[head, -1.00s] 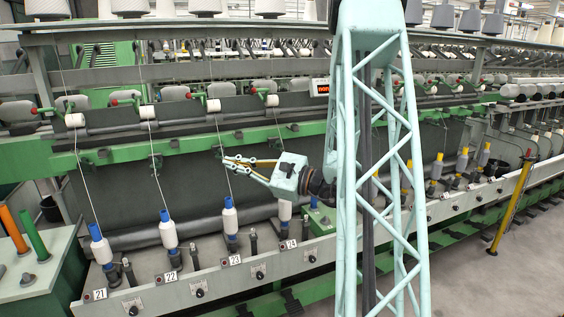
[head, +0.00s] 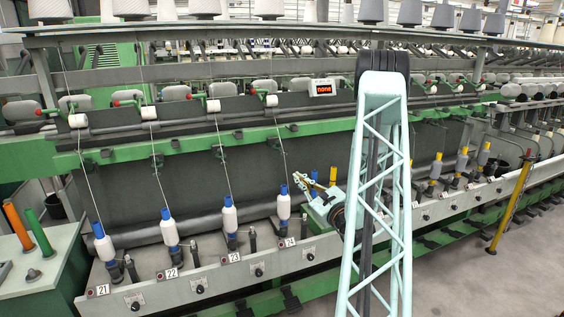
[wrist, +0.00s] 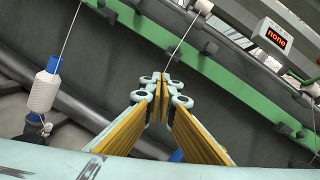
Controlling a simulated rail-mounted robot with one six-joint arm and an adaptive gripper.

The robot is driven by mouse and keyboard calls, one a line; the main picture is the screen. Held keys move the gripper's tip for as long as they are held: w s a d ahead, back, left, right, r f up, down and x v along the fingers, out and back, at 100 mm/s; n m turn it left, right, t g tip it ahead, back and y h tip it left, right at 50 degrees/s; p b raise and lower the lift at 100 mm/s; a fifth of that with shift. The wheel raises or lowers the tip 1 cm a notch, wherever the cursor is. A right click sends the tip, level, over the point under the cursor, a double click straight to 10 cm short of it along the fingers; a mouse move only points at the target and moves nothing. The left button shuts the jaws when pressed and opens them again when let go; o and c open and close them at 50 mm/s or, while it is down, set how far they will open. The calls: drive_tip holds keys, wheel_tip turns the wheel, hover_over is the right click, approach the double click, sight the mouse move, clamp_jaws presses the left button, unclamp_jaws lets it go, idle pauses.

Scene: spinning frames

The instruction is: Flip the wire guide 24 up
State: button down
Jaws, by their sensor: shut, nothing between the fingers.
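Wire guide 24 (head: 273,141) is a small dark part on the green rail above the spindle labelled 24. It is too small for me to tell whether it is up or down. A thread passes it to the white bobbin (head: 283,206) with a blue top. My gripper (head: 304,178) is shut and empty, to the right of this bobbin and below the guide. In the wrist view, my gripper's fingertips (wrist: 160,82) meet in front of the dark panel, close to the thread in the picture. The guide shows there as a dark part (wrist: 209,47) on the green rail.
Bobbins 21 (head: 103,247), 22 (head: 169,232) and 23 (head: 230,217) stand to the left with threads running up. The green rail (head: 200,140) crosses above. A display (head: 322,88) reads "none". Yellow-topped bobbins (head: 436,170) stand to the right.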

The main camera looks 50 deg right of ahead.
drive_tip(key=shift+s+d+f+m+h, duration=0.3)
drive_tip(key=shift+s+d+f+h, duration=0.1)
drive_tip(key=shift+s+d+f, duration=0.25)
drive_tip(key=shift+w+d+r, duration=0.1)
drive_tip(key=shift+w+r, duration=0.05)
drive_tip(key=w+d+r, duration=0.1)
drive_tip(key=w+r, duration=0.1)
drive_tip(key=w, duration=0.3)
drive_tip(key=w+d+r+b, duration=0.1)
drive_tip(key=w+d+r, duration=0.1)
drive_tip(key=w, duration=0.3)
drive_tip(key=shift+r, duration=0.25)
idle(0.4)
drive_tip(key=shift+d+r+g, duration=0.1)
drive_tip(key=shift+r+g, duration=0.15)
drive_tip(key=shift+g, duration=0.05)
drive_tip(key=shift+r+p, duration=0.2)
drive_tip(key=shift+p, duration=0.2)
